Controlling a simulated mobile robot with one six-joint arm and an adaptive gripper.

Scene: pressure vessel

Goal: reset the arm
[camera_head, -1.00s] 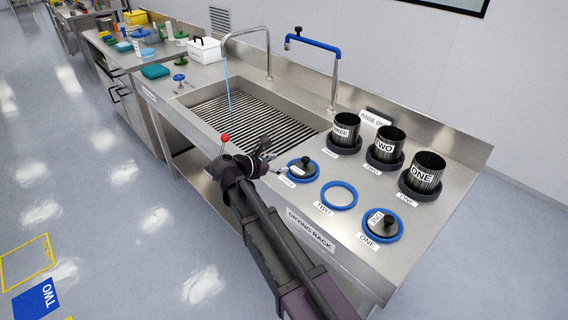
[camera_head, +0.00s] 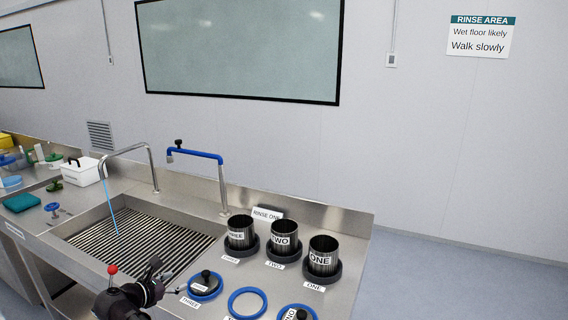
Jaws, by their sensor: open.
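My gripper (camera_head: 155,270) is in the lower left part of the view, over the front edge of the sink counter. It is open and I see nothing in it. It is left of the lid (camera_head: 205,284) on the ring labelled THREE, apart from it as far as I can tell. My dark wrist is below it, and the rest of my arm is cut off by the bottom edge.
An empty blue ring (camera_head: 248,303) lies in front. Two taps (camera_head: 222,190) rise behind the grated sink (camera_head: 140,240); water runs from the left one.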

